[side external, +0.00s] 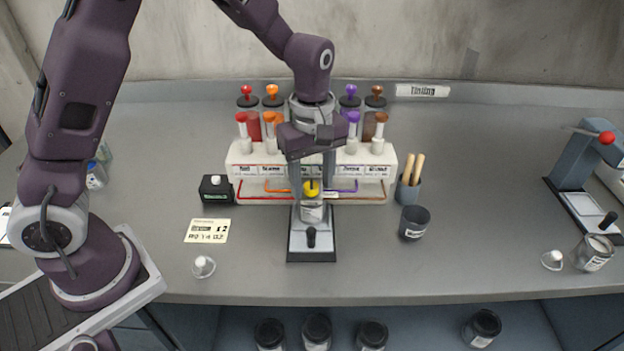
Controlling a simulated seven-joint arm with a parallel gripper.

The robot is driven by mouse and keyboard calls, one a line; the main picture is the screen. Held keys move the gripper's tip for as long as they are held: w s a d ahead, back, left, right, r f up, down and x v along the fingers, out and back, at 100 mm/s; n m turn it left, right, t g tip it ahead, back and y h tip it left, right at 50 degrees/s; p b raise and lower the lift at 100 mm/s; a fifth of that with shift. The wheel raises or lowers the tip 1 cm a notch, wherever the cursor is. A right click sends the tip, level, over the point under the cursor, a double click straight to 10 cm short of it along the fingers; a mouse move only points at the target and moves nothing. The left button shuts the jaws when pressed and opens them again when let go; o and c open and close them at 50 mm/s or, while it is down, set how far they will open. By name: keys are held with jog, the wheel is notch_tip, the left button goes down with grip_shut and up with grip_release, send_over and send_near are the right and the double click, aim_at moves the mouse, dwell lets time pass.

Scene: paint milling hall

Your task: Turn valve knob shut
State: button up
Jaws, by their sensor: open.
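A white dispensing rack (238,158) stands mid-table with upright valves topped by coloured knobs: a red knob (241,117), an orange knob (269,117), a purple knob (351,117) and a brown knob (381,117). Coloured tubes run along its front. My gripper (312,195) points down in front of the rack's middle, with its jaws open. It hides the middle of the rack, so I cannot tell which valve is behind it. A yellow round thing (311,186) shows between the fingers; whether they touch it is unclear. A small can (311,213) is below it on a scale (311,252).
Behind the rack stand canisters with coloured tops. A black box with a white button (216,189) and a card (208,231) are at left. A cup of wooden sticks (408,191) and a dark cup (414,222) are at right.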

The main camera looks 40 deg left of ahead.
grip_shut()
jog(key=shift+m, duration=0.3)
jog(key=m, duration=0.3)
jog(key=shift+m, duration=0.3)
jog(key=m, duration=0.9)
jog(key=shift+a, duration=0.1)
jog(key=m, duration=0.4)
jog(key=shift+m, duration=0.3)
dwell(0.3)
